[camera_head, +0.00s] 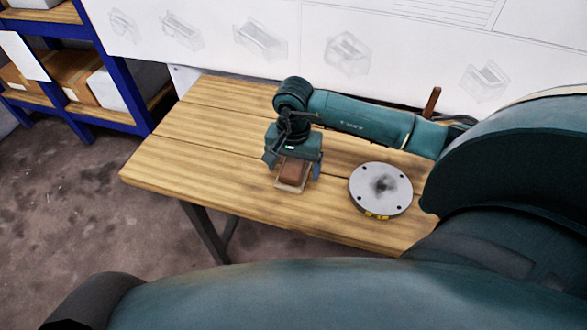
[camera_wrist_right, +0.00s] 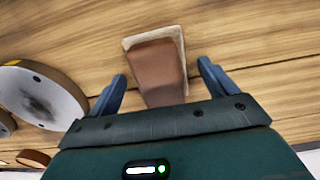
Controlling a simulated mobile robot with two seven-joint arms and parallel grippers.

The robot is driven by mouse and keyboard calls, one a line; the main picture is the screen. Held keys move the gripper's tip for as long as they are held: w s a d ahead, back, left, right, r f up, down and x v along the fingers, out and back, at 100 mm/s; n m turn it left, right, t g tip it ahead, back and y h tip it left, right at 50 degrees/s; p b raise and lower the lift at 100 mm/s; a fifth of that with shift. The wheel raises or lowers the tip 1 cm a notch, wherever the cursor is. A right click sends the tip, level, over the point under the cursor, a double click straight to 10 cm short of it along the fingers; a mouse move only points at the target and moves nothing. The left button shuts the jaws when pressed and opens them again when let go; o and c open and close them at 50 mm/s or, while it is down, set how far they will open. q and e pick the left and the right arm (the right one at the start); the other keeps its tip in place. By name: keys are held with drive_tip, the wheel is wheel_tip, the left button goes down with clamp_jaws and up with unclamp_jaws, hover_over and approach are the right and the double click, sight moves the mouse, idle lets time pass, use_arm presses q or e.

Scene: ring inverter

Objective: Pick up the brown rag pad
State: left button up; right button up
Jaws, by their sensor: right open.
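The brown rag pad (camera_head: 292,172) lies on the wooden table near its front edge, on or against a paler, beige layer. In the right wrist view the pad (camera_wrist_right: 158,70) sits between and ahead of my fingers. My right gripper (camera_head: 290,170) points down over the pad with its fingers on either side. In the wrist view my right gripper (camera_wrist_right: 163,85) is open, its two blue fingers spread apart, with nothing visibly clamped. The gripper body hides the pad's near end. My left gripper does not show in the head view.
A round grey metal disc (camera_head: 380,189) with a dark smudge and a yellow label lies to the right on the wooden table (camera_head: 190,130). A brown upright handle (camera_head: 432,102) stands at the back. Blue shelving (camera_head: 95,60) with boxes is at left. The table's left part is clear.

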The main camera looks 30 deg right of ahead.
drive_tip(key=shift+c, duration=0.6)
drive_tip(key=c, duration=1)
wheel_tip(320, 180, up, 10)
drive_tip(key=shift+r, duration=0.1)
